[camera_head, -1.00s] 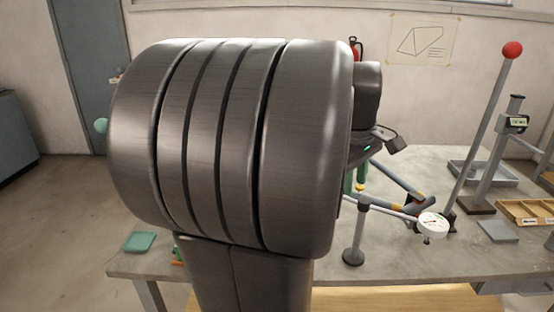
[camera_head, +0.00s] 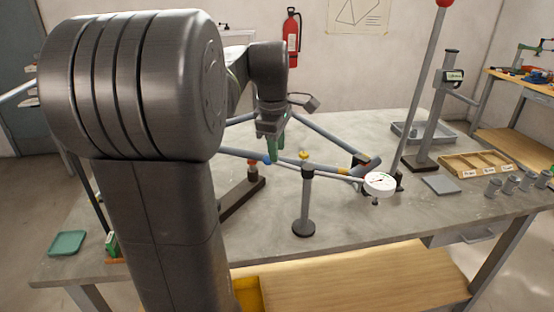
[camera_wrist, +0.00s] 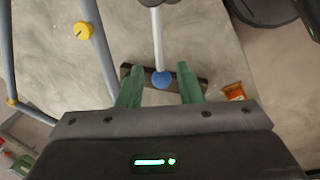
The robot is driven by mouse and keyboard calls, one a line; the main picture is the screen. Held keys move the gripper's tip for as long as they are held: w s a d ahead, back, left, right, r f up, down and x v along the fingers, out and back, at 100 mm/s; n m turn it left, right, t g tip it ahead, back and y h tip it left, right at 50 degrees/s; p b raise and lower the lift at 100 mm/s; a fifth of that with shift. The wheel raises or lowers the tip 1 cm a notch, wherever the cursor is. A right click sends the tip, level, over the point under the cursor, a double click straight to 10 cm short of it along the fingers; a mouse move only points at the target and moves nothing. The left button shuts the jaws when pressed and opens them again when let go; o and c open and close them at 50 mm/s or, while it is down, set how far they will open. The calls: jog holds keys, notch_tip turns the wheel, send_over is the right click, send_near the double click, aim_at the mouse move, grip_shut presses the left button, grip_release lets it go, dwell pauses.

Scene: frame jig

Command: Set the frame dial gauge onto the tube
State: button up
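The dial gauge has a round white dial (camera_head: 380,184) on the right end of a thin grey rod, held by an upright black-topped stand (camera_head: 305,205). The rod's other end carries a blue ball (camera_head: 267,160). The ball also shows in the wrist view (camera_wrist: 162,80). My gripper (camera_wrist: 160,90) has green fingers spread on either side of the ball, with gaps; it also shows in the head view (camera_head: 273,149). The blue-grey frame tube (camera_head: 328,137) runs behind the rod. I cannot tell whether the dial's tip touches a tube.
A slanted post (camera_head: 425,85) with a red ball rises behind the dial. A height gauge (camera_head: 437,120), a grey tray (camera_head: 422,132) and a wooden divided box (camera_head: 484,167) stand at the right.

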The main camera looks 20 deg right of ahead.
jog(key=shift+w+d+f, duration=0.1)
jog(key=shift+d+f, duration=0.05)
jog(key=shift+f, duration=0.75)
jog(key=shift+w+d+f, duration=0.1)
jog(key=shift+f, duration=0.8)
grip_shut()
